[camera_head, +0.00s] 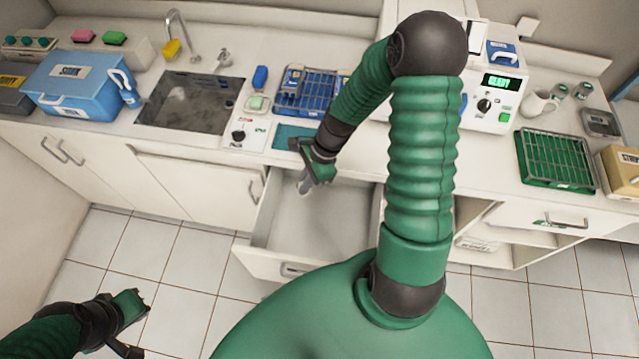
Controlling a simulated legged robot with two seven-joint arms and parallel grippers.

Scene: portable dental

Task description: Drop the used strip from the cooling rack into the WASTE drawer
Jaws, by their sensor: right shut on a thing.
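My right gripper (310,180) is over the left part of an open, pale drawer (335,225) below the counter. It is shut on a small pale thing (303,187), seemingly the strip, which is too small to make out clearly. The drawer's inside looks bare where it shows; my arm and body hide its right part, and no label can be read. A wire rack on a green tray (555,160) stands at the counter's right. My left gripper (136,318) is low at the left, above the floor, far from the drawer; its jaw gap is unclear.
A blue tray with a wire rack (304,91) stands behind the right gripper. A sink (190,100) and blue box (82,85) are to the left. A white device with a lit display (493,90) stands at right. Open shelving (490,235) is below the counter.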

